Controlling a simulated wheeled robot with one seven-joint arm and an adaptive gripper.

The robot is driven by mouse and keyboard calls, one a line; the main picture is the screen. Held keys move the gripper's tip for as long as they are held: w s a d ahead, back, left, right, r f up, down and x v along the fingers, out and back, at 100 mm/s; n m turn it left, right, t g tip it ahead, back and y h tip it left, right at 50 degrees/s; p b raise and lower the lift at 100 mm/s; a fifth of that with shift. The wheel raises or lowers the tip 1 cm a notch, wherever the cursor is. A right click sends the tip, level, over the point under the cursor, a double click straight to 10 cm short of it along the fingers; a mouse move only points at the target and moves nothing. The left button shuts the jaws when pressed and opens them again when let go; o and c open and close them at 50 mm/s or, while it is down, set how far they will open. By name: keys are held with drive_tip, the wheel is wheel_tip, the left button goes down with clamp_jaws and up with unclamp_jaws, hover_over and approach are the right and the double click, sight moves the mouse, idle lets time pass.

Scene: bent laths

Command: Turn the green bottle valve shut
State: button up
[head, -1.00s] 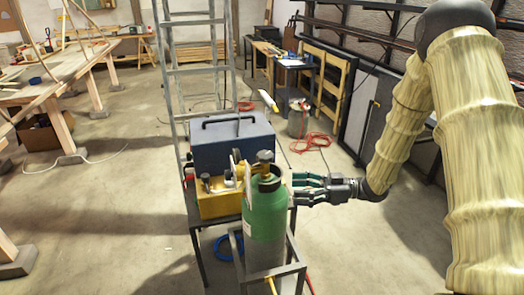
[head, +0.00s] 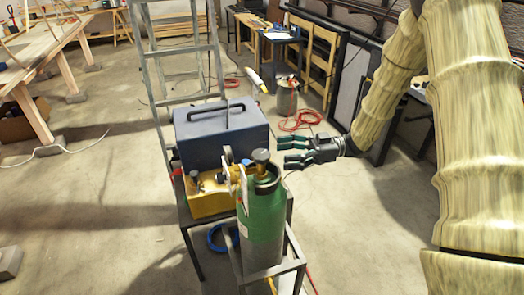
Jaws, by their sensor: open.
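The green bottle (head: 262,220) stands upright in a grey metal frame (head: 284,268), with a grey lower part and a pale label on its side. Its valve (head: 262,157) is at the top, a dark round knob above a brass fitting inside the green collar. My gripper (head: 281,152) is open, with its green-tipped fingers pointing left. In the picture it is just right of the valve, at about the same height. Nothing shows between the fingers. I cannot tell how far it is from the valve in depth.
A blue case (head: 221,137) and a yellow box (head: 207,197) sit on a stand directly left of the bottle. A ladder (head: 182,60) rises behind. Floor right of the bottle is clear.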

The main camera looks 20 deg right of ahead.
sight(261, 154)
drive_tip(key=a+p, duration=0.1)
drive_tip(key=a, duration=0.1)
drive_tip(key=w+a, duration=0.1)
drive_tip(key=a, duration=0.2)
drive_tip(key=a+p, duration=0.1)
drive_tip(key=a, duration=0.1)
drive_tip(key=shift+w+a+f+p, duration=0.1)
drive_tip(key=shift+w+a+p, duration=0.05)
drive_tip(key=shift+a+p, duration=0.2)
drive_tip(key=shift+d, duration=0.1)
drive_tip(key=c, duration=1)
